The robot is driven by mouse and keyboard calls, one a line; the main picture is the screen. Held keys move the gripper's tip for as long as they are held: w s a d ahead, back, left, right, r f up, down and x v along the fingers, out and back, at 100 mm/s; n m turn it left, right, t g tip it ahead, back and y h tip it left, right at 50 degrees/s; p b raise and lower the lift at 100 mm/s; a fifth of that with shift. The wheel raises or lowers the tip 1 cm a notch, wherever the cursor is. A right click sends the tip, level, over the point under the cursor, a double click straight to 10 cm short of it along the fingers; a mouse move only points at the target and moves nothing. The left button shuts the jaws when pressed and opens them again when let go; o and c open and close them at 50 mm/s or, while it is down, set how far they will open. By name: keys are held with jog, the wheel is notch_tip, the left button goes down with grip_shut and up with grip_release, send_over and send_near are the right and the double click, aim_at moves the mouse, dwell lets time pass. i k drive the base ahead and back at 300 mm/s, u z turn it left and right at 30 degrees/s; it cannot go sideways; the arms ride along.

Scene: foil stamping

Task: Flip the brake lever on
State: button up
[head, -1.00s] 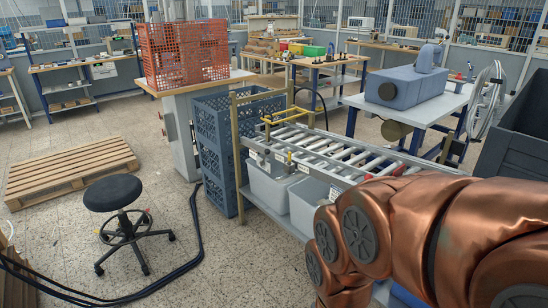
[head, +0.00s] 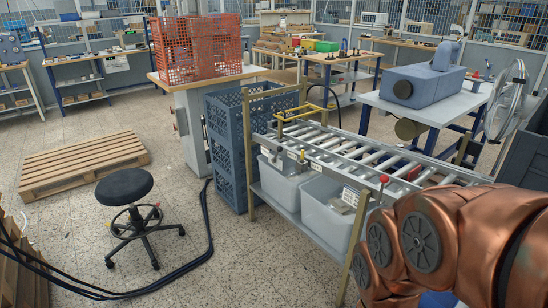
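A lever with a red ball knob (head: 383,179) stands up at the near side of the roller conveyor (head: 345,150), toward its right part. It looks like the brake lever, but its on or off position cannot be told. My copper-coloured arm fills the lower right corner, just right of and below the knob, and appears apart from it in the picture. My gripper is outside the view. A yellow frame (head: 300,112) sits over the left end of the rollers.
Grey bins (head: 325,207) stand on the shelf under the conveyor. Blue crates (head: 232,145) are stacked to its left. A black stool (head: 124,187), dark cables (head: 207,225) and a wooden pallet (head: 82,165) are on the floor at left. A dark container (head: 522,155) is at right.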

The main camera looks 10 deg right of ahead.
aim_at(279, 148)
jog(key=u, duration=0.5)
jog(key=i, duration=0.85)
jog(key=u, duration=0.05)
